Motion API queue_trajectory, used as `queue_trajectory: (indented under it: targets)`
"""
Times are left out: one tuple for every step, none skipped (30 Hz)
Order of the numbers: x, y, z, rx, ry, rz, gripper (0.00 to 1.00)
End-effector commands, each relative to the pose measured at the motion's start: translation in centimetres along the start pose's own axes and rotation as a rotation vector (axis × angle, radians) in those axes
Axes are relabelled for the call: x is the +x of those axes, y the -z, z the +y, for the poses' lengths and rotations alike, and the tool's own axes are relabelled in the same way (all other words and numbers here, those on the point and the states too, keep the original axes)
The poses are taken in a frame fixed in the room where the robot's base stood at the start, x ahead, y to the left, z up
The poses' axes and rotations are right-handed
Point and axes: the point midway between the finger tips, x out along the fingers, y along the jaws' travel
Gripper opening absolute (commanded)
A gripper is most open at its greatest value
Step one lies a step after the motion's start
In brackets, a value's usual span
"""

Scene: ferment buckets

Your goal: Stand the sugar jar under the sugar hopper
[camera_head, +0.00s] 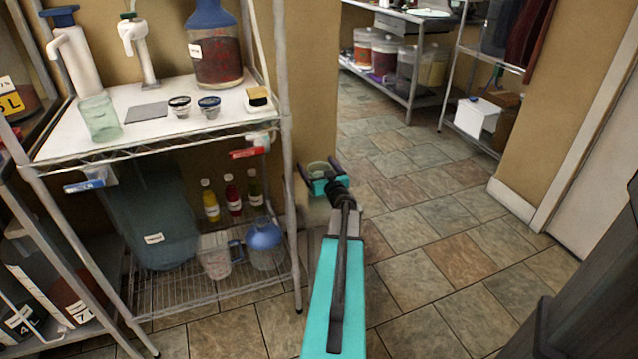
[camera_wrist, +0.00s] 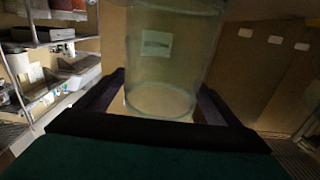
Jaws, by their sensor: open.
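A clear, greenish jar (camera_wrist: 165,45) with a pale label fills the middle of the wrist view; the label is too blurred to read. My gripper (camera_wrist: 162,88) has its two dark fingers apart, one on each side of this jar. I cannot tell whether they touch it. In the head view my gripper (camera_head: 322,174) is just right of the shelf rack, with the jar's round rim (camera_head: 319,167) between its fingers. Another empty glass jar (camera_head: 100,118) stands upright at the left of the rack's top shelf. I cannot pick out a sugar hopper for certain.
Bottles, a jug and a big container stand below. The tiled floor (camera_head: 420,240) at right is clear. Another table (camera_head: 410,85) stands beyond.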

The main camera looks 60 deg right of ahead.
Motion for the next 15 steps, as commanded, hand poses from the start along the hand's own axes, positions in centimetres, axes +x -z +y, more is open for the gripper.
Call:
queue_trajectory:
  targets:
    - [0.63,-0.01,0.04,0.000,0.001,0.000,0.87]
    - [0.84,-0.02,0.03,0.000,0.000,0.000,0.87]
    - [1.06,-0.02,0.01,0.000,0.000,0.000,0.87]
    - [1.20,-0.02,0.00,0.000,0.000,0.000,0.87]
    - [1.30,-0.02,-0.01,-0.001,0.000,0.000,0.87]
    - [1.40,-0.03,-0.02,-0.001,0.000,0.000,0.87]
    - [1.45,-0.03,-0.03,-0.001,0.000,0.000,0.87]
    - [1.47,-0.02,-0.04,-0.001,0.000,0.000,0.87]
    - [1.48,-0.03,-0.05,-0.001,0.000,-0.001,0.87]
    - [1.48,-0.03,-0.05,-0.001,0.000,-0.001,0.87]
    - [1.46,-0.03,-0.06,-0.001,0.000,-0.001,0.87]
    - [1.46,-0.03,-0.07,-0.001,0.000,-0.001,0.87]
    - [1.45,-0.03,-0.07,-0.001,0.000,-0.001,0.87]
    - [1.45,-0.03,-0.08,-0.001,0.001,-0.001,0.87]
    - [1.45,-0.03,-0.08,-0.001,0.001,-0.001,0.87]
